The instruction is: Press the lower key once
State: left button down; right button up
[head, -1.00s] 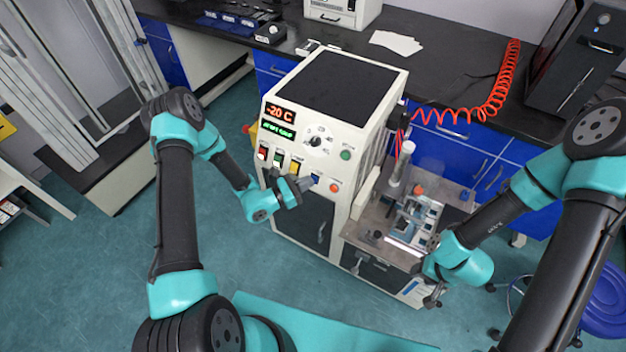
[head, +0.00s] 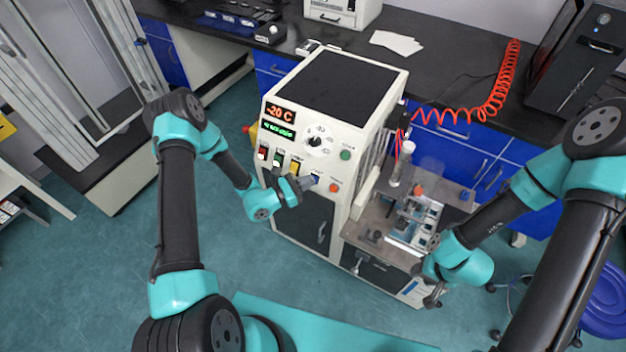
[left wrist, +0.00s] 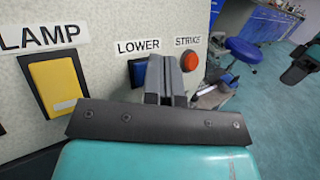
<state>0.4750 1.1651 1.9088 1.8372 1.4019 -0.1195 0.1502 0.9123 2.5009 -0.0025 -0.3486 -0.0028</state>
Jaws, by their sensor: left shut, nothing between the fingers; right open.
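The blue LOWER key (left wrist: 138,72) sits under its LOWER label on the machine's pale front panel, partly hidden by my left gripper. It also shows in the head view (head: 316,179). My left gripper (left wrist: 166,62) is shut and empty, with its fingertips right at the key's right part. Whether they touch or press the key I cannot tell. In the head view my left gripper (head: 303,184) is against the front of the panel. My right gripper (head: 434,298) is open, low beside the right side of the machine, away from the key.
The red STRIKE button (left wrist: 189,61) is just right of the LOWER key. The yellow LAMP key (left wrist: 55,84) is to the left. The rheometer (head: 345,85) has a temperature display and a dial. A side platform (head: 372,225) carries a fixture.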

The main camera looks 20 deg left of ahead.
pick_arm(q)
jog(key=shift+w+f, duration=0.1)
jog(key=shift+w, duration=0.05)
dwell(0.6)
jog(key=shift+s+a+r, duration=0.15)
jog(key=shift+s+r, duration=0.25)
jog(key=shift+s, duration=0.35)
jog(key=s, duration=0.1)
jog(key=s+r, duration=0.1)
jog(key=s, duration=0.1)
jog(key=s+a+r, duration=0.1)
jog(key=shift+s+r, duration=0.15)
dwell(0.4)
dwell(0.5)
